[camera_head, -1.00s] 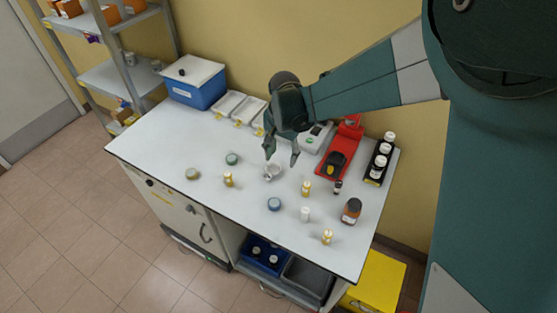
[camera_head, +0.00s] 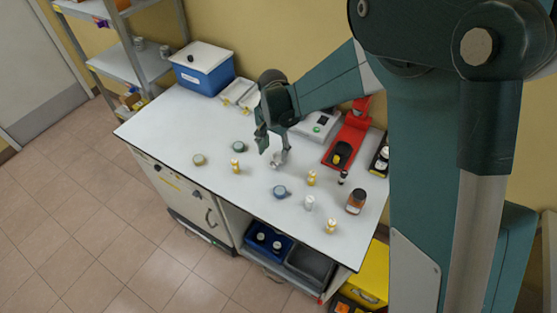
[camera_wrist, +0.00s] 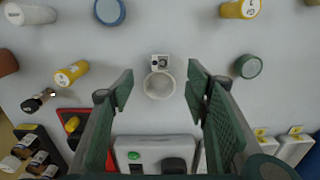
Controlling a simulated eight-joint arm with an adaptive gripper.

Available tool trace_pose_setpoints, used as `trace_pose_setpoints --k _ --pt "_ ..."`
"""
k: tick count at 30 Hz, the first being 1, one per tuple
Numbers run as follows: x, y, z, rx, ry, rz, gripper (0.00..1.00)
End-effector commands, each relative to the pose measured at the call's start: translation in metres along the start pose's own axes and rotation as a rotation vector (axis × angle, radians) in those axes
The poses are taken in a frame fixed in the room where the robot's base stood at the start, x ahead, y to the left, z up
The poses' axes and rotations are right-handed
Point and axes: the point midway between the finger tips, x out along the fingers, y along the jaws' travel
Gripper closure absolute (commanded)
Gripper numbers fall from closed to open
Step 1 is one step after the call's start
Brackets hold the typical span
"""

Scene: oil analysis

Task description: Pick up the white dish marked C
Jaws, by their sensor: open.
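The white dish (camera_wrist: 158,86) is a small round cup with a square tag at its edge, whose mark is too small to read surely. It stands on the white bench in the middle of the wrist view and is partly hidden by a finger in the head view (camera_head: 278,160). My gripper (camera_wrist: 161,88) is open and empty. Its two fingers lie left and right of the dish in the wrist view, apart from it. In the head view my gripper (camera_head: 273,151) hangs close over the dish; its exact height is hard to tell.
A blue dish (camera_head: 281,191), a green dish (camera_head: 238,146) and a beige dish (camera_head: 198,159) stand around it. Several yellow-labelled vials, a brown bottle (camera_head: 356,201), a red device (camera_head: 347,140) and a grey instrument (camera_head: 315,124) stand nearby.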

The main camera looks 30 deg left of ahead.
Motion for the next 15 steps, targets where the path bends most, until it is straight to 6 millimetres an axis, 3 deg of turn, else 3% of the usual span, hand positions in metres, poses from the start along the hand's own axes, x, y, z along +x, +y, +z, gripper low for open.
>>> trace_pose_setpoints --k 6,15 --pt "0.015 0.000 0.000 0.000 0.000 0.000 0.53" --pt "0.016 0.000 0.000 0.000 0.000 0.000 0.53"
